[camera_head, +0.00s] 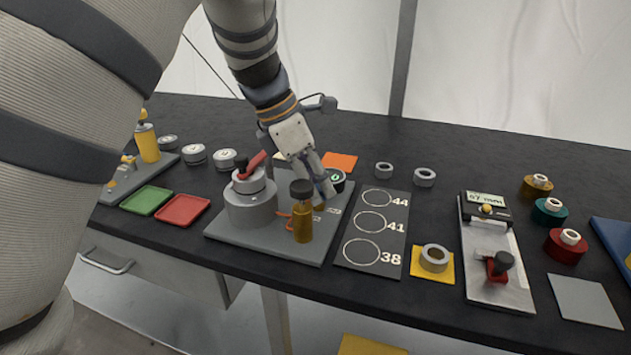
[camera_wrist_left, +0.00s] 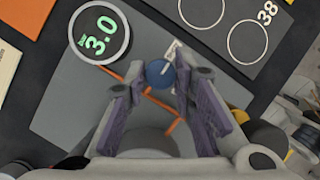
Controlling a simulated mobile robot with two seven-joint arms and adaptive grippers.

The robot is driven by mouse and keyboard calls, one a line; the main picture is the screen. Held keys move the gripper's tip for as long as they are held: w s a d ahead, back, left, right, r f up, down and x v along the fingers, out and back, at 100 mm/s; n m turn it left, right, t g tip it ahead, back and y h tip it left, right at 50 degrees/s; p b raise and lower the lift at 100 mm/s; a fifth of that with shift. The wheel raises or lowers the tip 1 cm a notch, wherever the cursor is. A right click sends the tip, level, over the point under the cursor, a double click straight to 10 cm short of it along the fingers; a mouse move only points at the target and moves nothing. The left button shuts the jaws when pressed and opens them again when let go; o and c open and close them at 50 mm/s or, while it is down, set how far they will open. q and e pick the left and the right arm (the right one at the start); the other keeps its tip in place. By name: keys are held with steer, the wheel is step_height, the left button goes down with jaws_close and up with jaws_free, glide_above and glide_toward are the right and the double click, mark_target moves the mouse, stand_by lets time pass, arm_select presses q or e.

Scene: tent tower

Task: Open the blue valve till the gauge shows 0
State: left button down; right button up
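The blue valve (camera_wrist_left: 160,73) is a small round knob with a light line on it, on a grey base plate (camera_head: 253,245). In the left wrist view it lies between the two fingers of my left gripper (camera_wrist_left: 163,88), with gaps on both sides. The gripper is open and points down at the plate. In the head view my left gripper (camera_head: 321,190) covers the valve. The round gauge (camera_wrist_left: 100,33) has a black face with green digits reading 3.0; it also shows partly behind the fingers in the head view (camera_head: 337,182). My right gripper is out of view.
On the same plate stand a grey pot (camera_head: 251,206) with a red lever and a brass cylinder (camera_head: 303,224) with a black knob, close to my fingers. A card with numbered circles (camera_head: 372,258) lies to the right. Behind the plate lies an orange square (camera_head: 342,162).

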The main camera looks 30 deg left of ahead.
arm_select(q)
steer(key=shift+m, duration=0.3)
steer(key=m+g, duration=0.1)
steer(key=m, duration=0.2)
steer(key=shift+w+m+h, duration=0.1)
steer(key=shift+m+h, duration=0.2)
steer(key=shift+h, duration=0.1)
steer(key=m+g, duration=0.1)
steer(key=m, duration=0.2)
steer(key=shift+f+m+g, duration=0.15)
steer(key=shift+m+g, duration=0.15)
steer(key=shift+g, duration=0.1)
steer(key=m+g, duration=0.1)
steer(key=m, duration=0.1)
steer(key=m+g+b, duration=0.1)
steer(key=m, duration=0.2)
steer(key=shift+w+f, duration=0.1)
steer(key=shift+w, duration=0.1)
steer(key=shift+m+g+y+b, duration=0.3)
steer(key=shift+m+g, duration=0.1)
steer(key=shift+m, duration=0.85)
steer(key=shift+m+g+y+b, duration=0.3)
steer(key=shift+m+g, duration=0.1)
steer(key=shift+m, duration=0.85)
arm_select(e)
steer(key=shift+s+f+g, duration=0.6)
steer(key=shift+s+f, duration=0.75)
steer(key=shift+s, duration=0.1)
